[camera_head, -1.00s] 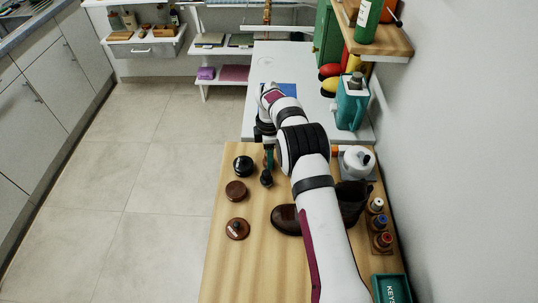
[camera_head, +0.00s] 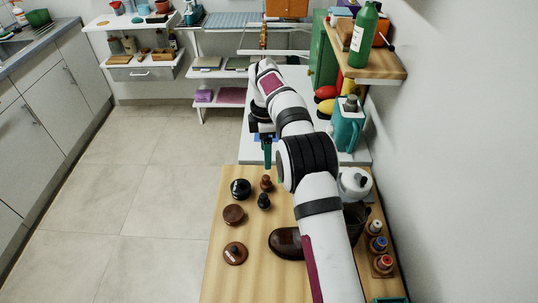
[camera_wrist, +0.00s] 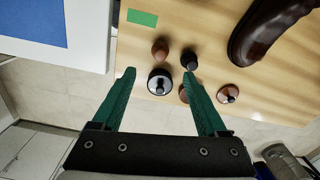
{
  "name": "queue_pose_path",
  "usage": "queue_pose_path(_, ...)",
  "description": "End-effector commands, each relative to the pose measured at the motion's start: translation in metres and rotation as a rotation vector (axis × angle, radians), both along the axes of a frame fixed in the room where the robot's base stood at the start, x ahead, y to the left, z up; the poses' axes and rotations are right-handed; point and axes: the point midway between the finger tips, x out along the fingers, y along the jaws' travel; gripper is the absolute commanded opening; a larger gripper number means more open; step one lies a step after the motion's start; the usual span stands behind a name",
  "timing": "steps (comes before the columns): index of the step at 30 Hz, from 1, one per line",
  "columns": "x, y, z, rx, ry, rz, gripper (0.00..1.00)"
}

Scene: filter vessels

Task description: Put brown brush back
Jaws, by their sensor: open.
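The brown brush (camera_head: 266,183), a small knobbed piece, stands on the wooden table beside a similar black one (camera_head: 264,201). In the wrist view the brown brush (camera_wrist: 159,49) is beyond my fingertips, left of the black one (camera_wrist: 189,60). My gripper (camera_head: 267,152) is open and empty, beyond the brush in the head view, near the table's far edge. In the wrist view my green fingers (camera_wrist: 159,73) are spread with nothing between them touching.
A black round tin (camera_head: 240,189), a brown round tin (camera_head: 233,214) and a brown knobbed disc (camera_head: 235,253) lie along the left. A brown shoe (camera_head: 287,243) and bottles (camera_head: 379,244) are to the right. A white table (camera_head: 252,151) adjoins beyond.

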Motion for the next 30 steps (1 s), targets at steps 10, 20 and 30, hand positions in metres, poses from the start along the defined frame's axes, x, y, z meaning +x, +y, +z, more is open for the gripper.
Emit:
queue_pose_path(10,-0.050,-0.027,0.070,0.027,0.009,-0.394,0.76)
queue_pose_path(20,-0.324,-0.083,0.121,0.074,0.124,-1.787,0.76)
queue_pose_path(30,-0.407,-0.084,0.084,0.060,0.183,-2.212,0.76)
